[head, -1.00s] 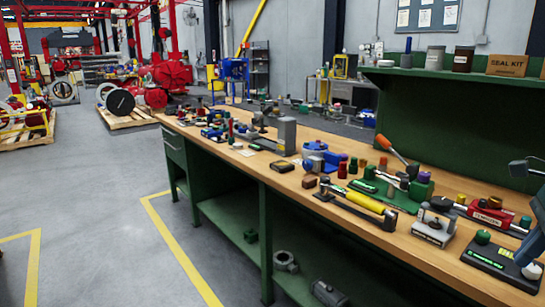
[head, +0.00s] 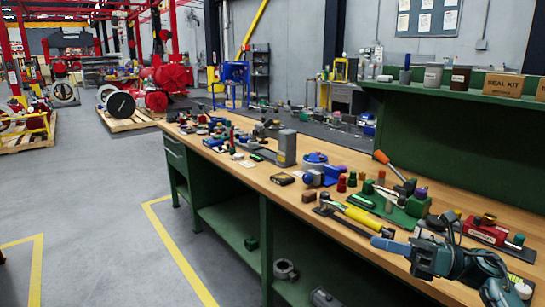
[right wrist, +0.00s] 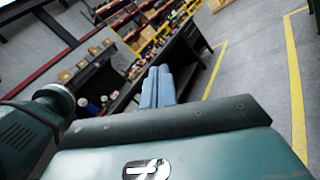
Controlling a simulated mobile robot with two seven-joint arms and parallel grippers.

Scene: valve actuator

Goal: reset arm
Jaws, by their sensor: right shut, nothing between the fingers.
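My right gripper (head: 388,244) comes in at the lower right of the head view, over the front part of the wooden bench top (head: 455,196). Its blue-grey fingers are together, empty, and point left. They sit just beyond the end of a yellow-handled tool (head: 362,217), seeming above the bench; I cannot tell the exact gap. In the right wrist view the closed fingers (right wrist: 157,88) stand up side by side with nothing between them. My left gripper is in neither view.
A green shelf (head: 420,88) with cans and a seal kit box (head: 503,84) stands behind. Floor in front of the bench is open, with yellow lines (head: 180,250).

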